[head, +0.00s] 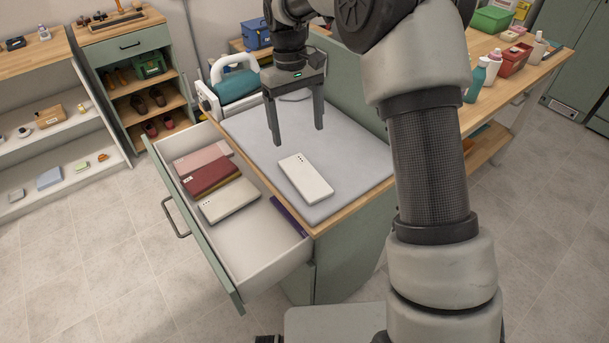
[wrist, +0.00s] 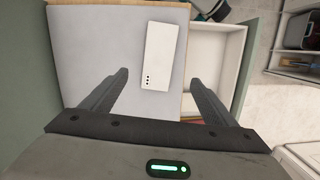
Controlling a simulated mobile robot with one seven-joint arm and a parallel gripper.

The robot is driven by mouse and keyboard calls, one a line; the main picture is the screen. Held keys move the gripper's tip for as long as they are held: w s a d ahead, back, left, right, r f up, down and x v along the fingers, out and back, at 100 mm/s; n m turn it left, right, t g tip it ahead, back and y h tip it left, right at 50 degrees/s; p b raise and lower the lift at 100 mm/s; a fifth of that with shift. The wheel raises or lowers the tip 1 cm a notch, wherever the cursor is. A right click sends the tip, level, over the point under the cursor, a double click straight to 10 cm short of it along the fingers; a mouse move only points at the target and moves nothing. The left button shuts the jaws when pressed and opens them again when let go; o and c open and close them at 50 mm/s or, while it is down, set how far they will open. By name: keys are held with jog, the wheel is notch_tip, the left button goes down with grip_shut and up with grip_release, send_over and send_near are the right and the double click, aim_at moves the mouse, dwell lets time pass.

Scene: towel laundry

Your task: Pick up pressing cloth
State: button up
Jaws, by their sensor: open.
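A flat white folded cloth, which looks like the pressing cloth (head: 305,178), lies on the grey pad (head: 350,150) on top of the green cabinet, near its front edge. It also shows in the wrist view (wrist: 158,55), with a few small dark dots at one end. My gripper (head: 298,137) is open and empty. It points down above the pad, behind the white cloth in the head view. In the wrist view my gripper (wrist: 158,85) has its fingers spread wide, with the cloth ahead between their lines and apart from them.
An open drawer (head: 245,255) holds folded pink, dark red and cream cloths. A teal-topped iron (head: 235,85) stands at the pad's back left. A wooden table (head: 540,70) with bottles and boxes is at right. Shelves (head: 60,150) stand at left. The pad around the cloth is clear.

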send_over(305, 175)
jog(key=w+a, duration=0.1)
notch_tip(305, 175, down, 8)
jog(key=shift+r, duration=0.1)
jog(key=f, duration=0.5)
jog(key=shift+s+d+f, duration=0.1)
jog(key=shift+s+d, duration=0.3)
jog(key=c, duration=1.1)
